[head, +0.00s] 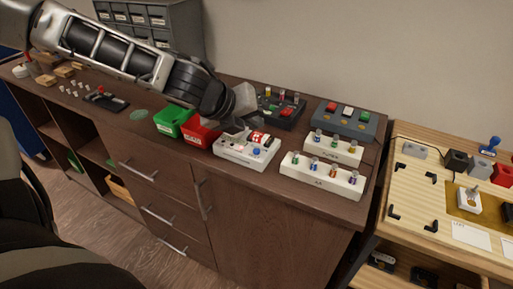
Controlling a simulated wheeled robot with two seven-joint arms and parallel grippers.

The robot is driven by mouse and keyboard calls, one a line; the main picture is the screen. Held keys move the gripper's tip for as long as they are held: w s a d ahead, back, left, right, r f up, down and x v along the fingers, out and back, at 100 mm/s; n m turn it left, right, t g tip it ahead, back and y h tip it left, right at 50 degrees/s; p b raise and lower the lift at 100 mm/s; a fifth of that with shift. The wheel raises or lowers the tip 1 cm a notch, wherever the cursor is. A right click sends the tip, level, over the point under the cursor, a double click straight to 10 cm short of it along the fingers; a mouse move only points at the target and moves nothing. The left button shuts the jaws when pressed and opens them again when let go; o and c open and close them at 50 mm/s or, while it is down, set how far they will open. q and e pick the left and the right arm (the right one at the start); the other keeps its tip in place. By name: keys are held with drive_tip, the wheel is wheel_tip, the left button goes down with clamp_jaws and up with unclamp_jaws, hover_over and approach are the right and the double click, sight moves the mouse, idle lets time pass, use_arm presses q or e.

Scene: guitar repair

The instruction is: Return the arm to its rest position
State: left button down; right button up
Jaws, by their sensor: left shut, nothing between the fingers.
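My left arm comes in from the upper left over the brown cabinet top (130,127). My left gripper (236,122) is shut and empty, low over the counter, at the back left corner of a white block (236,152) that carries small red, white and blue parts. I cannot tell whether the fingertips touch it. A red bin (197,134) and a green bin (172,121) stand just left of the gripper, partly below the arm. My right gripper is not in view.
White racks (318,178) with small bottles stand right of the gripper. Behind are a dark tray (284,110) and a grey box with coloured buttons (346,120). A grey drawer unit (187,30) stands behind my arm. A light wooden table (420,215) adjoins at right.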

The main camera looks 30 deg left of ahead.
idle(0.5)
